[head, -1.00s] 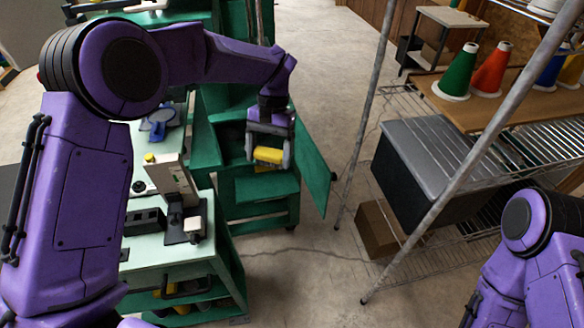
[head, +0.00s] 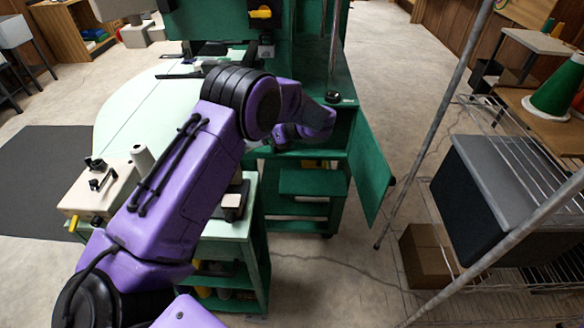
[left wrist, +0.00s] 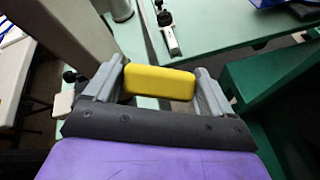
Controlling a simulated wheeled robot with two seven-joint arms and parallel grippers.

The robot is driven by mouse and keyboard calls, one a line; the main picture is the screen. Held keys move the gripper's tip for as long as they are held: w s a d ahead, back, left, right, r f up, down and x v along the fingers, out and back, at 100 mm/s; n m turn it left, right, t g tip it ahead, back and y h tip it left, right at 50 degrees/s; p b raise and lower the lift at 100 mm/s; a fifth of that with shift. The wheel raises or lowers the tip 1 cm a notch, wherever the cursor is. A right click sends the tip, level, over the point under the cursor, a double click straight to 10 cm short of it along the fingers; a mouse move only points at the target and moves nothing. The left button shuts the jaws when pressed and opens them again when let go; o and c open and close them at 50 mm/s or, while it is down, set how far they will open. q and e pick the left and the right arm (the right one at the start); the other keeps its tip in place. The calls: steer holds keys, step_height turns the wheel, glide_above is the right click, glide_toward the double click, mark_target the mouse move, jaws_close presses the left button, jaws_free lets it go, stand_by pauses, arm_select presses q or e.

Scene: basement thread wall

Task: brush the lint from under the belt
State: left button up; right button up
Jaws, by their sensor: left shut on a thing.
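A yellow block (left wrist: 160,83), perhaps the back of the brush, sits between the two grey fingers of my left gripper (left wrist: 160,76) in the left wrist view. The gripper is shut on it. In the head view my left arm reaches to the green machine (head: 302,60), and the fingers and block are hidden there behind the arm. A green door panel (head: 371,170) of the machine hangs open at its right. I cannot make out the belt or any lint. Bristles are not visible. My right gripper is in neither view.
A pale green worktop (head: 130,120) lies left of my arm. A wire shelf with a grey-lidded black bin (head: 490,190) and a cardboard box (head: 428,253) stands at the right, with slanting metal poles. The floor between machine and shelf is clear.

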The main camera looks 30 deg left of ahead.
arm_select(q)
steer(key=w+m+t+y, duration=0.1)
steer(key=m+t, duration=0.1)
steer(key=a+f+m+t+y+b, duration=0.1)
steer(key=m+t, duration=0.1)
steer(key=t, duration=0.1)
steer(key=w+f+m+t+y+b, duration=0.1)
steer(key=m+t+y, duration=0.1)
steer(key=m, duration=0.1)
steer(key=shift+w+a, duration=0.15)
steer(key=shift+w, duration=0.15)
steer(key=w+d+f+m+t+h+b, duration=0.35)
steer(key=f+m+t, duration=0.3)
steer(key=t, duration=0.25)
steer(key=w+d+f+m+t+h+b, duration=0.3)
steer(key=w+f+m+t+h, duration=0.25)
steer(key=t, duration=0.45)
steer(key=shift+m+y, duration=0.5)
steer(key=shift+m, duration=0.3)
steer(key=shift+w+a+r+b, duration=0.1)
steer(key=shift+w+a+b, duration=1.4)
steer(key=shift+b, duration=0.45)
steer(key=shift+w+d, duration=0.1)
steer(key=shift+d, duration=0.1)
steer(key=shift+w+a+b, duration=0.5)
steer(key=shift+w+b, duration=0.2)
steer(key=shift+w, duration=0.1)
steer(key=shift+d, duration=0.1)
